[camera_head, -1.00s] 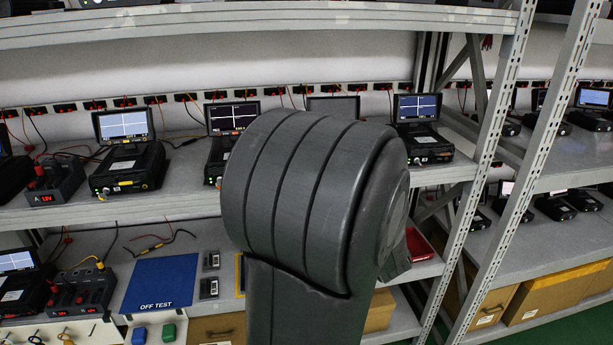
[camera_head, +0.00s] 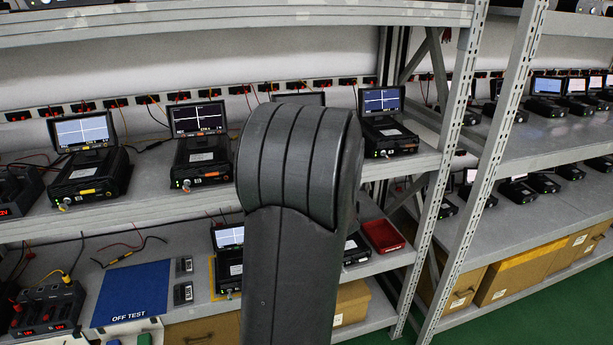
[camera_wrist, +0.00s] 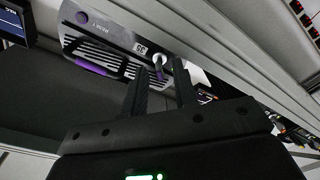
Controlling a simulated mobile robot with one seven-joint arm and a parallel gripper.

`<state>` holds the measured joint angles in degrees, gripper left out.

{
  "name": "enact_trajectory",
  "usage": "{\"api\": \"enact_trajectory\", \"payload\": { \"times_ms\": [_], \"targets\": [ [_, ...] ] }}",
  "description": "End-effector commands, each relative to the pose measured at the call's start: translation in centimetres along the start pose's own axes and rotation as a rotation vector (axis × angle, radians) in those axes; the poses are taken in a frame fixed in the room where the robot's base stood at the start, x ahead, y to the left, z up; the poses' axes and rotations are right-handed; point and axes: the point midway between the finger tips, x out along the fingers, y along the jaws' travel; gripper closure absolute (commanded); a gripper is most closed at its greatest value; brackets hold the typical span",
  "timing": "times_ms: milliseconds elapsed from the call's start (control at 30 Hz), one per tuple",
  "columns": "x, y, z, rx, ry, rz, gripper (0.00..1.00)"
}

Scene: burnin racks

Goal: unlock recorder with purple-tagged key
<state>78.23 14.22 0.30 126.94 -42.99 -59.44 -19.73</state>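In the head view my arm hides the gripper.
Recorders with lit screens (camera_head: 84,131) stand along the middle shelf. Below are a blue OFF TEST mat (camera_head: 132,290), a red tray (camera_head: 383,235) and cardboard boxes (camera_head: 528,266). A slotted grey upright (camera_head: 449,170) stands right of my arm. Green floor is clear at lower right.

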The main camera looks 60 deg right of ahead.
Motion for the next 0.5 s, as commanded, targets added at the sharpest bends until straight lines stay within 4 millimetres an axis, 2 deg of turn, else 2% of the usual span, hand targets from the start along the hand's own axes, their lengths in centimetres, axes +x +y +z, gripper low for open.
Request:
{"api": "enact_trajectory", "payload": {
  "times_ms": [233,500],
  "targets": [
    [0.08,0.01,-0.02,0.000,0.000,0.000,0.74],
    [0.06,0.01,-0.03,0.000,0.000,0.000,0.96]
  ]
}}
